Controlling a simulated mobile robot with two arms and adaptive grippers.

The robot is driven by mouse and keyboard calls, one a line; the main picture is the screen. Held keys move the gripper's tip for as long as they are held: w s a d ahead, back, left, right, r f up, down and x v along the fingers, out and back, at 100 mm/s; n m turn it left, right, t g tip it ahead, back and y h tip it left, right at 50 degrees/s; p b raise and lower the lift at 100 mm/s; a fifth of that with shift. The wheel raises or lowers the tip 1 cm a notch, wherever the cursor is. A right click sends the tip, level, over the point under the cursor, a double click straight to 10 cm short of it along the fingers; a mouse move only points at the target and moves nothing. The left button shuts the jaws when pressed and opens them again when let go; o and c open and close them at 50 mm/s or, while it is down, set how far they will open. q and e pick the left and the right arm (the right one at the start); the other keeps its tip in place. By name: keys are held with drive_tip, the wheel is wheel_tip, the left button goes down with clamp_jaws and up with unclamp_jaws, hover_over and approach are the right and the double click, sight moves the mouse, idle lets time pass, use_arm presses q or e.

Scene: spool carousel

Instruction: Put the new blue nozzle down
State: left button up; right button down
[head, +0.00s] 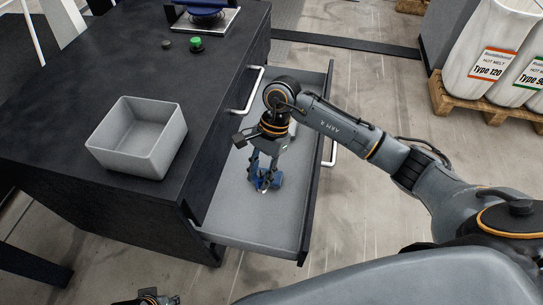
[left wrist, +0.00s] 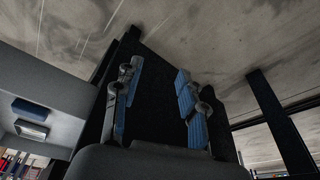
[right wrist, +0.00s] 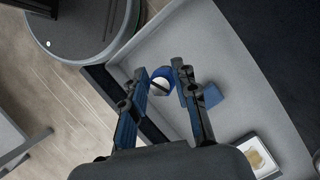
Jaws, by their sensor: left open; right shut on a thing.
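The blue nozzle (right wrist: 160,80), with a pale round face, is between the fingertips of my right gripper (right wrist: 164,84) in the right wrist view. That gripper is shut on it. In the head view my right gripper (head: 265,184) reaches down into the open grey drawer (head: 232,222), low over its floor. Whether the nozzle touches the floor I cannot tell. My left gripper (left wrist: 158,82) is open and empty in the left wrist view, away from the drawer; only a little of it shows at the head view's bottom edge.
A blue block (right wrist: 228,97) and a white tray with a gold-coloured piece (right wrist: 258,153) show in the drawer in the right wrist view. A grey open bin (head: 138,140) and a green button (head: 196,43) are on the dark worktop (head: 75,85). The drawer's near end looks clear.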

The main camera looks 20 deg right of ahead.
use_arm(q)
drive_tip(key=w+b+v, duration=0.1)
drive_tip(key=b+v, duration=0.3)
drive_tip(key=v, duration=0.3)
use_arm(e)
drive_tip(key=f+m+b, duration=0.1)
drive_tip(key=f, duration=0.5)
drive_tip(key=f+m+t, duration=0.1)
drive_tip(key=f, duration=0.6)
drive_tip(key=f+m+b, duration=0.1)
drive_tip(key=f+m, duration=0.1)
drive_tip(key=f, duration=0.5)
drive_tip(key=shift+w+d+t+y+b, duration=0.3)
drive_tip(key=shift+d, duration=0.1)
use_arm(q)
drive_tip(key=w+d+r+t+h, duration=0.1)
drive_tip(key=w+d+r+t, duration=0.2)
drive_tip(key=w, duration=0.7)
wheel_tip(320, 180, up, 3)
drive_tip(key=t, duration=0.4)
drive_tip(key=shift+w+d+f+h, duration=0.2)
drive_tip(key=shift+w+f+h, duration=0.05)
drive_tip(key=shift+h, duration=0.05)
use_arm(e)
drive_tip(key=shift+f, duration=0.15)
